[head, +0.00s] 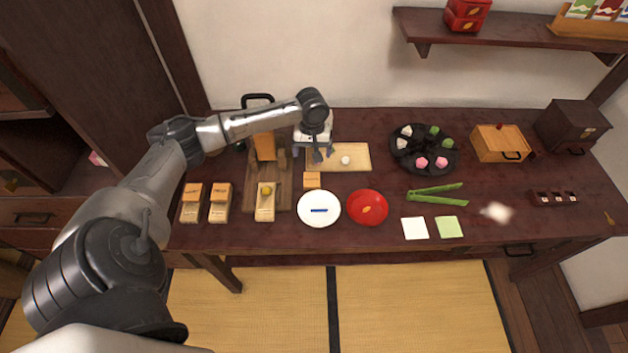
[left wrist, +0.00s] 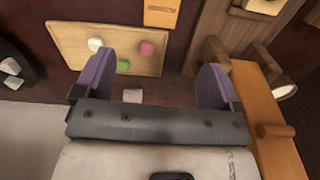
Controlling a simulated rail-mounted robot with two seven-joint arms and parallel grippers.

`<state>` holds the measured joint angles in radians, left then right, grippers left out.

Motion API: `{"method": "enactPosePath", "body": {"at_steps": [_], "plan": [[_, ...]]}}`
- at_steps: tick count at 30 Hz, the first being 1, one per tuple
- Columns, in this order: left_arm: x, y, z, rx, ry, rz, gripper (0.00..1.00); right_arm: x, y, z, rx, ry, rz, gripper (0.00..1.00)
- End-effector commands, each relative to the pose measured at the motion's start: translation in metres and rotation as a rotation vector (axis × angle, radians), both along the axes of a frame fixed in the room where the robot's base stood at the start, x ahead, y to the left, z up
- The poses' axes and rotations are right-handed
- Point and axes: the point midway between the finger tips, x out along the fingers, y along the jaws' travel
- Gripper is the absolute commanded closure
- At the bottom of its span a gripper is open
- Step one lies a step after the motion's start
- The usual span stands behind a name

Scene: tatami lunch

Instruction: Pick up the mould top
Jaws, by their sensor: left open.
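The small orange block with dark lettering (head: 312,180), which looks like the mould top, lies flat on the dark table just below the pale board (head: 358,152). It also shows in the left wrist view (left wrist: 160,12) at the top edge, partly cut off. A long open mould (head: 265,208) with a yellow-orange piece in it stands to its left. My left gripper (head: 318,155) is open and empty above the board's left end, behind the block. Its two purple-grey fingers show apart in the left wrist view (left wrist: 155,82). My right gripper is not in view.
A wooden press with an orange panel (head: 265,147) stands close left of my gripper. Two lettered moulds (head: 191,205) (head: 219,205) stand further left. A white plate (head: 319,220) and red dish (head: 367,219) sit in front of the block. White, pink and green balls (left wrist: 146,48) lie on the board.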

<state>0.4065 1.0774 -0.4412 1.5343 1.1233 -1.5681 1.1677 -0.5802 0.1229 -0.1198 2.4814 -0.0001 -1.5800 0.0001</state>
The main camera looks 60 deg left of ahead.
Motion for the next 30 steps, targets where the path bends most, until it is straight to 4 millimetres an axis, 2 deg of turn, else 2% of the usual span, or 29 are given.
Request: {"method": "enactPosePath", "body": {"at_steps": [5,12,18,30], "plan": [[0.0,0.0,-0.012,0.0,0.0,0.063,0.11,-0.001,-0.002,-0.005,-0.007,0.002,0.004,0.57],[0.0,0.0,-0.054,0.002,0.001,0.066,0.11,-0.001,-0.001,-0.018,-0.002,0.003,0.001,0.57],[0.0,-0.001,-0.078,0.002,-0.001,0.065,0.11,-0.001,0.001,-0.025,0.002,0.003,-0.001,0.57],[-0.002,-0.001,-0.097,0.002,0.0,0.063,0.11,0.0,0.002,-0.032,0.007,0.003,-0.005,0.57]]}}
